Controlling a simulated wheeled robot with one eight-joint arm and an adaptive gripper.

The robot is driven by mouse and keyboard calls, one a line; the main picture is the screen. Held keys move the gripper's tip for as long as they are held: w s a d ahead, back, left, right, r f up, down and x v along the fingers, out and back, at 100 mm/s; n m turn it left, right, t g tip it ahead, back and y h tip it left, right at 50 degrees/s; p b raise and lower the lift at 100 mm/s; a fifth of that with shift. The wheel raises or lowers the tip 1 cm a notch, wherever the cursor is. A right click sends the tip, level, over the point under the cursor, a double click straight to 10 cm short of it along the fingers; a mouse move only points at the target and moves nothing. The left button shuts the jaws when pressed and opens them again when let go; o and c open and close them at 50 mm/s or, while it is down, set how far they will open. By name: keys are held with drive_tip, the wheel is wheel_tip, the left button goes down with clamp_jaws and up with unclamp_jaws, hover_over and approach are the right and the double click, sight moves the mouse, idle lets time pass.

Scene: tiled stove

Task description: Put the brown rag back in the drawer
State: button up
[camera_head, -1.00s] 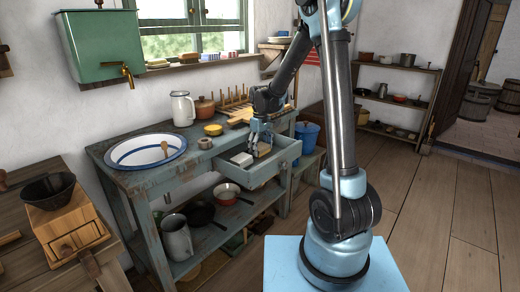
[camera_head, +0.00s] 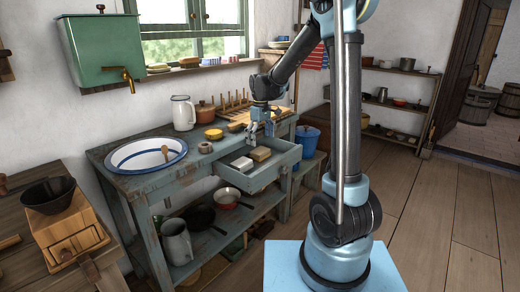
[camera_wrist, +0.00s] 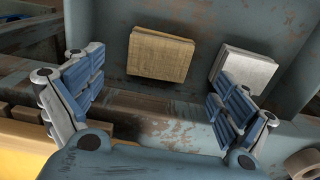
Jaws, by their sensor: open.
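The brown rag (camera_head: 261,154), a flat folded tan-brown cloth, lies inside the open drawer (camera_head: 256,184) of the blue-grey washstand. It also shows in the wrist view (camera_wrist: 160,55), on the drawer's floor. A white folded cloth (camera_head: 242,163) lies beside it, apart, and shows in the wrist view too (camera_wrist: 246,68). My gripper (camera_head: 262,136) is above the back part of the drawer, higher than the rag and clear of it. In the wrist view its two blue-padded fingers (camera_wrist: 155,90) are spread wide with nothing between them.
The washstand top (camera_head: 175,178) holds a white-and-blue basin (camera_head: 146,153), a white jug (camera_head: 183,112), a brown pot (camera_head: 205,113), a yellow bowl (camera_head: 214,134) and a wooden rack. A blue bucket (camera_head: 305,141) stands right of the drawer. The floor in front is partly free.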

sight(261, 151)
wheel_tip(261, 151, up, 5)
drive_tip(key=s+d+r+m, duration=0.3)
drive_tip(key=s+d, duration=0.7)
drive_tip(key=s+d+f+m+t, duration=0.1)
drive_tip(key=s+d+f+m, duration=0.2)
drive_tip(key=s, duration=0.8)
drive_tip(key=s+d+f+m+t, duration=0.1)
drive_tip(key=s+d+f+m, duration=0.3)
drive_tip(key=s+d+f, duration=0.3)
drive_tip(key=s+d, duration=0.2)
drive_tip(key=s, duration=0.3)
drive_tip(key=shift+s+d+f, duration=0.3)
drive_tip(key=shift+d+f, duration=0.05)
drive_tip(key=shift+d, duration=0.05)
drive_tip(key=shift+w+f, duration=0.2)
drive_tip(key=shift+w, duration=0.2)
